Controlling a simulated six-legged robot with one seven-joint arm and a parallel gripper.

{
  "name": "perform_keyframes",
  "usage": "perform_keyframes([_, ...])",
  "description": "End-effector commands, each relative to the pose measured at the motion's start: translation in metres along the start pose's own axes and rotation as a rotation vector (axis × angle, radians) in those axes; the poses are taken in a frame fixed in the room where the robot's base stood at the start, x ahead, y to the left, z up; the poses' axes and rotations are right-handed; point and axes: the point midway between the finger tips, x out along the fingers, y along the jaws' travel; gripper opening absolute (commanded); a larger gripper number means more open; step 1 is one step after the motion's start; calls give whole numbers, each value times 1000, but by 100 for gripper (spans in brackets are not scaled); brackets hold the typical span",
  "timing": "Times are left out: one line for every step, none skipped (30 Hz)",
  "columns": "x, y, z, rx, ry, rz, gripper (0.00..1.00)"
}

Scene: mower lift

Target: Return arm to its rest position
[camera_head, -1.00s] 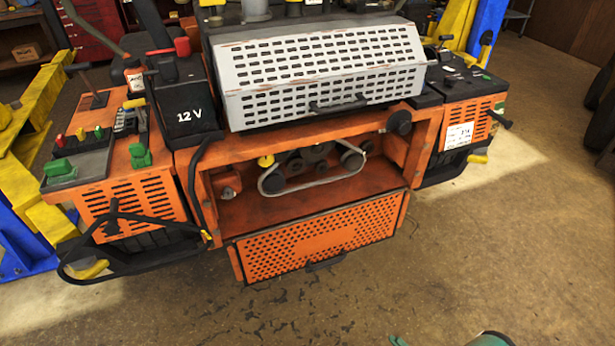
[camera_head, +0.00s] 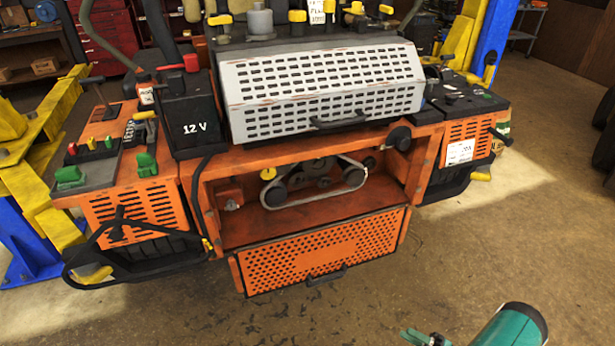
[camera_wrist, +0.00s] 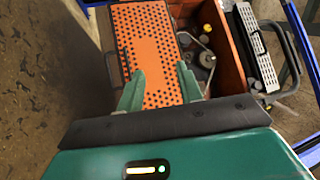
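My gripper shows in the wrist view (camera_wrist: 160,70) with its two green fingers apart and nothing between them, so it is open and empty. In the head view, part of my green arm is at the bottom right, with a small part of the gripper (camera_head: 425,339) at the lower edge. It is in front of and to the right of the orange mower (camera_head: 425,170), apart from it. The perforated orange front panel (camera_head: 325,250) hangs folded down, and the belt and pulleys (camera_head: 315,180) show in the open bay behind it.
A white slotted cover (camera_head: 325,90) sits above the bay. A black 12 V battery (camera_head: 188,118) is at its left. Yellow and blue lift posts (camera_head: 35,195) flank the mower. Bare concrete floor (camera_head: 530,240) lies clear at the right and front.

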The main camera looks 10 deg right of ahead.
Motion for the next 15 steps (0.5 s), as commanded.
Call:
perform_keyframes([8,-13,-14,13,-55,27,36])
perform_keyframes([13,-21,-20,26,-87,45,36])
perform_keyframes([21,-31,-28,45,-132,72,36])
perform_keyframes([26,-39,-34,58,-164,92,36])
perform_keyframes([33,-46,-39,71,-196,113,36])
perform_keyframes([41,-56,-46,87,-238,142,36])
perform_keyframes([47,-64,-50,99,-268,165,36])
perform_keyframes([54,-72,-55,110,-298,187,36])
perform_keyframes([62,-82,-60,123,-336,220,36])
perform_keyframes([69,-90,-64,132,-366,243,36])
perform_keyframes([76,-98,-67,141,-392,268,36])
perform_keyframes([86,-108,-70,153,-429,302,36])
perform_keyframes([93,-116,-73,158,-454,328,36])
perform_keyframes([100,-124,-75,165,-481,355,36])
perform_keyframes([110,-135,-78,171,-512,391,36])
